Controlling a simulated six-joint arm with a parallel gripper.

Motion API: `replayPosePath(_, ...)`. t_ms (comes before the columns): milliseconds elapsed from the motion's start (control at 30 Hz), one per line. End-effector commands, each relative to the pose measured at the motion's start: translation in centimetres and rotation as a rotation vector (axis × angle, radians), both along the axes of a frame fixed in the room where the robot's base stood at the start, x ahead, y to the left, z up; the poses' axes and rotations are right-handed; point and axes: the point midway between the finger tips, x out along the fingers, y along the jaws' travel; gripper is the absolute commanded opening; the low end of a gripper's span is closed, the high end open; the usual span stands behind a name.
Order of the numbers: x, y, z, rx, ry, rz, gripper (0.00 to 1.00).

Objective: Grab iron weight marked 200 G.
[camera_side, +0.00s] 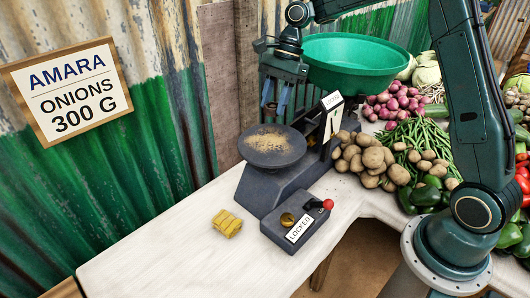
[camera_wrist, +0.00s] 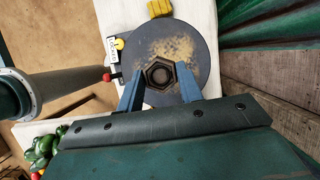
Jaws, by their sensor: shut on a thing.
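My gripper (camera_side: 275,108) hangs above the dark round scale pan (camera_side: 272,148) in the side view, fingers pointing down. In the wrist view my gripper (camera_wrist: 160,98) has its two blue fingers on either side of a dark hexagonal iron weight (camera_wrist: 160,75) with a round hollow in its top. It is shut on this weight. No 200 G mark can be read on it. Behind the weight, the pan (camera_wrist: 203,65) shows a patch of tan dust. In the side view I cannot make out the weight between the fingers.
A green basin (camera_side: 355,65) sits on the scale behind my gripper. A grey box (camera_side: 290,228) labelled LOCKED, with a red-knobbed lever (camera_side: 327,204), stands in front. A yellow bundle (camera_side: 227,223) lies on the white table (camera_side: 165,260). Potatoes (camera_side: 365,160) and other vegetables crowd the right. The table's front left is clear.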

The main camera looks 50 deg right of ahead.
Motion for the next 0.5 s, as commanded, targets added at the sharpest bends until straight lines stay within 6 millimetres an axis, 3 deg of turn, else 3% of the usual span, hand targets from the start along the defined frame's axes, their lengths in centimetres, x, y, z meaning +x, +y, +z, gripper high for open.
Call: replayPosePath(500, -0.02, -0.03, 0.92, -0.001, 0.0, 0.0, 0.08)
